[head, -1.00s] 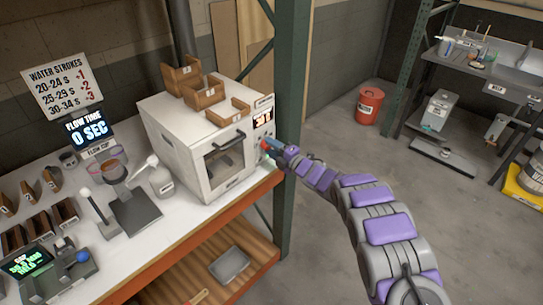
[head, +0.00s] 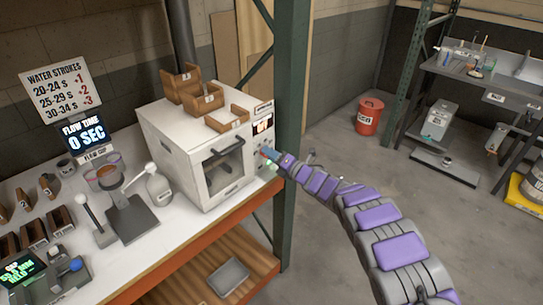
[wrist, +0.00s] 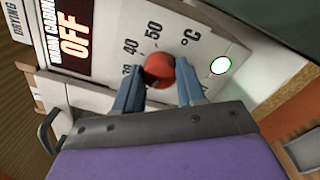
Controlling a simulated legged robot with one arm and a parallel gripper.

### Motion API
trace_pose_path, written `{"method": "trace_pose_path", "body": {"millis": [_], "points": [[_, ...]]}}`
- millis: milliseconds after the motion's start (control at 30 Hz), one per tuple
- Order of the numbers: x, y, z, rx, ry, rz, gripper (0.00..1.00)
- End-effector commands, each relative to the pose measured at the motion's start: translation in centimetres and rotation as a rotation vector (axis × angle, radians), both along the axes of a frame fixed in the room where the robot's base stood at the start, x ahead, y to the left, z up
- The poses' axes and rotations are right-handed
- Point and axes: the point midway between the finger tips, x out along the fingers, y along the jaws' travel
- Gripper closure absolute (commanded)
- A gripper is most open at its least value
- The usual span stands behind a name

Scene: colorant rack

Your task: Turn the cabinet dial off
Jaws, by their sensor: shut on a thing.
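The white cabinet (head: 160,128) stands on the bench with a glass door facing front. Its narrow control panel is at the right edge of the front. In the wrist view the red dial (wrist: 159,69) sits below a printed scale with 30, 40, 50 and °C. The panel display (wrist: 74,38) reads OFF in lit letters. My gripper (wrist: 160,84) has its two blue-grey fingers on either side of the dial, shut on it. In the head view my gripper (head: 270,158) reaches the panel from the right, and the dial is mostly hidden there.
A green post (head: 291,130) stands close beside my arm, right of the cabinet. Wooden bins (head: 194,97) sit on the cabinet. A round lit button (wrist: 221,65) is right of the dial. The floor to the right is open, with a red bucket (head: 368,116).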

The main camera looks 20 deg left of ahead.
Motion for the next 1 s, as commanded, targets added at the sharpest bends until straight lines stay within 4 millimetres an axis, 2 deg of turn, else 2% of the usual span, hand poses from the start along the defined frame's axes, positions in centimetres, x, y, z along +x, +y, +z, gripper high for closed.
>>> {"method": "trace_pose_path", "body": {"millis": [33, 367, 400, 600, 667, 1000], "points": [[-0.30, 0.16, -0.80, -0.012, 0.005, 0.005, 0.91], [-0.25, 0.13, -0.85, -0.014, 0.004, 0.004, 0.91], [-0.25, 0.13, -0.85, -0.014, 0.004, 0.004, 0.59], [-0.20, 0.08, -0.51, -0.010, 0.001, 0.002, 0.40], [-0.20, 0.08, -0.39, -0.009, -0.001, 0.002, 0.35], [-0.27, -0.52, -0.06, -0.006, -0.003, 0.000, 0.35]]}}
